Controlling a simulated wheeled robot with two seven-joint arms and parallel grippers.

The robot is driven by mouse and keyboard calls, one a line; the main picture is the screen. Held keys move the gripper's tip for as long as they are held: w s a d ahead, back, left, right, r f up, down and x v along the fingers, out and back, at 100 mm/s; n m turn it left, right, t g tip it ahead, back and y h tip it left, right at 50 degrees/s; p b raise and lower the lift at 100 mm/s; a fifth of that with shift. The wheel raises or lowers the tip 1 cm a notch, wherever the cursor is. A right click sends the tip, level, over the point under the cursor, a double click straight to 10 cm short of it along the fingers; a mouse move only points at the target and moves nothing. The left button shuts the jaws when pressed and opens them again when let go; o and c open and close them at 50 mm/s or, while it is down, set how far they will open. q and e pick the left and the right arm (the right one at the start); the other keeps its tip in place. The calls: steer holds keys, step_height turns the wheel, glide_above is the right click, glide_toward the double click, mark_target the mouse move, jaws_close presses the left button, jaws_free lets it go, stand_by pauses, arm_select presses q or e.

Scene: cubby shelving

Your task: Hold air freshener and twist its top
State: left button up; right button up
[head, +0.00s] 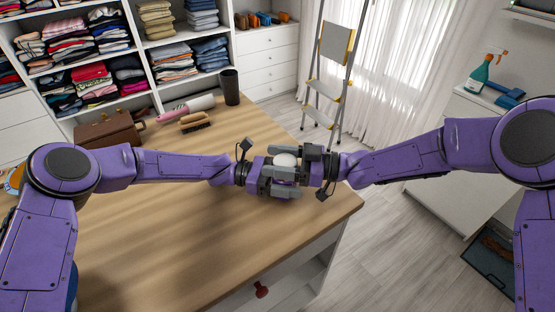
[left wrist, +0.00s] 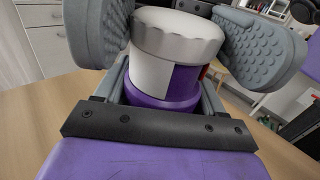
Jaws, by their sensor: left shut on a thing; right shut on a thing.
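The air freshener is a short round can with a white ribbed top (head: 285,159), held upright above the table's right part. In the left wrist view it shows a white and purple body (left wrist: 160,77) below the top (left wrist: 178,36). My left gripper (head: 288,174) comes in from the left and is shut on its body. My right gripper (head: 280,167) comes in from the opposite side and is shut on the air freshener too, with dotted grey finger pads beside the top in the left wrist view. The fingers hide much of the can, and the contacts are partly hidden.
The wooden table (head: 180,235) is clear around the grippers. A brown case (head: 110,130), a brush (head: 195,122), a pink and white roller (head: 187,108) and a dark cup (head: 231,87) stand at its back. A stepladder (head: 325,90) stands behind on the floor.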

mark_target(279, 163)
steer(key=n+g, duration=0.1)
steer(key=g, duration=0.1)
steer(key=n+g, duration=0.3)
steer(key=g, duration=0.1)
steer(key=shift+s+g, duration=0.25)
steer(key=shift+g, duration=0.15)
steer(key=shift+s+d+n+g+h, duration=0.1)
steer(key=shift+s+n+g+h, duration=0.1)
steer(key=shift+n+g+h, duration=0.85)
steer(key=shift+s+d+n+g+h, duration=0.15)
steer(key=shift+n+g+h, duration=0.3)
steer(key=shift+n+g, duration=1.05)
steer(key=shift+m+g, duration=0.25)
steer(key=shift+g, duration=0.2)
steer(key=o, duration=1)
step_height(279, 163, up, 10)
steer(key=shift+a+r, duration=0.1)
